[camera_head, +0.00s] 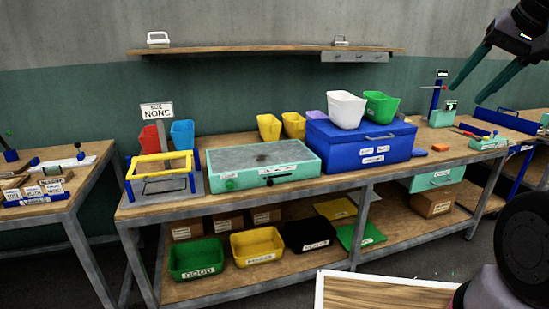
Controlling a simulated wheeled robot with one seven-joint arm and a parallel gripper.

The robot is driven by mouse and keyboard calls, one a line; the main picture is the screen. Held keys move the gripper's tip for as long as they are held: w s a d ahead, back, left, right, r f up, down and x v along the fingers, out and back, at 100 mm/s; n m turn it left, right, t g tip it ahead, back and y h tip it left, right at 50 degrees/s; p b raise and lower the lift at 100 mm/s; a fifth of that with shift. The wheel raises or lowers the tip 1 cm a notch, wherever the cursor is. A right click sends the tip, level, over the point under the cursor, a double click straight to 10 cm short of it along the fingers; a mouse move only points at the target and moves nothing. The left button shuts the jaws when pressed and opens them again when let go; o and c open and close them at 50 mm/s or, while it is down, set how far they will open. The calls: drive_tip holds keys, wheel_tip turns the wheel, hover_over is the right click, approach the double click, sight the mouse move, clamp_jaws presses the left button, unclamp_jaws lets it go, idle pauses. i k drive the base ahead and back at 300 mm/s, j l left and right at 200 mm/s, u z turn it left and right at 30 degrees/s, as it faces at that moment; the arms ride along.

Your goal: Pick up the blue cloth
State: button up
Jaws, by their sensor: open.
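I cannot clearly make out a blue cloth. A small pale purple-blue item (316,115) lies on top of the large blue box (350,155), partly behind the white bin (346,108); I cannot tell whether it is cloth. My gripper (464,96) is at the top right with its two teal fingers apart and nothing between them. It appears in front of the wall, to the right of the blue box and the green bin (382,107).
A teal-edged case (262,164) and a yellow-blue frame (161,177) stand on the bench left of the blue box. Yellow bins (269,127) stand behind. The lower shelf holds several bins. A wooden shelf (250,49) runs along the wall.

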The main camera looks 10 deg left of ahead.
sight(417, 151)
drive_tip(key=i+l+u, duration=0.1)
drive_tip(key=i+l, duration=0.2)
drive_tip(key=i+l+u, duration=0.1)
drive_tip(key=i+l, duration=0.15)
drive_tip(key=i+l+u, duration=0.15)
drive_tip(key=i+l, duration=0.15)
drive_tip(key=l, duration=0.2)
drive_tip(key=i+l+u, duration=0.1)
drive_tip(key=i+l, duration=0.15)
drive_tip(key=l, duration=0.15)
drive_tip(key=i+l+u, duration=0.1)
drive_tip(key=l, duration=0.3)
drive_tip(key=i+l+u, duration=0.1)
drive_tip(key=i+l, duration=0.25)
drive_tip(key=i+l+u, duration=0.1)
drive_tip(key=l, duration=0.4)
drive_tip(key=i+l+u, duration=0.15)
drive_tip(key=l, duration=0.35)
drive_tip(key=i, duration=0.1)
